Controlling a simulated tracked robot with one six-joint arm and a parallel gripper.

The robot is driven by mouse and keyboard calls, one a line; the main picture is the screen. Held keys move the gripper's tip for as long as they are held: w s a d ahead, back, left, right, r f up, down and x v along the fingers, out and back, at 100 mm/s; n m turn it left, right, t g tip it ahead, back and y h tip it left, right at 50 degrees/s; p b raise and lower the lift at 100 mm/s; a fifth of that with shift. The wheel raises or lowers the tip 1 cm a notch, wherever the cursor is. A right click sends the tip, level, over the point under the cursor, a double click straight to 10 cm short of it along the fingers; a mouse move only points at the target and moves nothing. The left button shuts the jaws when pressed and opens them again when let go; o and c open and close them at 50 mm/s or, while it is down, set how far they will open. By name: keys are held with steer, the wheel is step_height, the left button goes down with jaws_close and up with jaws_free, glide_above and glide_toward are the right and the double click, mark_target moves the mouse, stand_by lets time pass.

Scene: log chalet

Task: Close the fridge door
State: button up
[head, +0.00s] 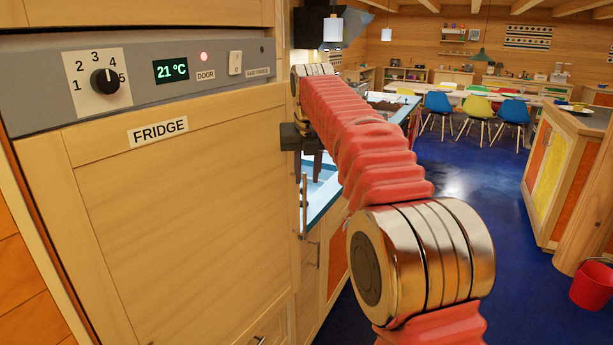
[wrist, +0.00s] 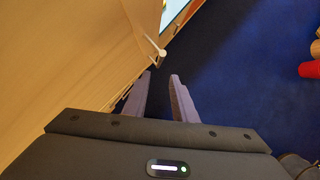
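The fridge door (head: 185,220) is a pale wooden panel labelled FRIDGE in the head view, under a grey control strip (head: 230,66). The strip reads 21 °C, and a red lamp above the word DOOR is lit. The panel looks nearly flush with its surround; I cannot tell whether it is fully shut. My gripper (head: 306,140) is at the door's right edge, partly hidden by my arm. In the wrist view my gripper (wrist: 160,78) has two purple fingers apart with nothing between them. Wooden panelling (wrist: 70,60) lies close to the left finger.
A slim handle-like bar (head: 304,205) is near the door's right edge. A counter with a blue edge (head: 325,200) runs beyond it. An island cabinet (head: 560,165) and red bucket (head: 592,287) stand at the right. The blue floor (head: 475,200) between is clear.

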steer(key=shift+s+d+r+m, duration=0.15)
steer(key=shift+s+m, duration=0.15)
steer(key=shift+c, duration=1.4)
steer(key=s+d+m, duration=0.1)
steer(key=s+m, duration=0.1)
steer(key=s, duration=0.1)
steer(key=s+d+r+m, duration=0.1)
steer(key=s+m, duration=0.4)
steer(key=shift+s+d+r+m, duration=0.4)
jaws_close()
steer(key=s+d+f+m, duration=0.2)
steer(key=s+f+m, duration=0.3)
steer(key=s+m, duration=0.4)
steer(key=s+d+f+m, duration=0.1)
steer(key=s+f+m, duration=0.4)
steer(key=s+m, duration=0.4)
steer(key=s+d+f+m+t, duration=0.1)
steer(key=s+f+m, duration=0.5)
steer(key=s, duration=0.8)
steer(key=d+m, duration=0.1)
steer(key=m, duration=0.2)
steer(key=shift+s+d+m, duration=0.3)
steer(key=shift+s, duration=0.1)
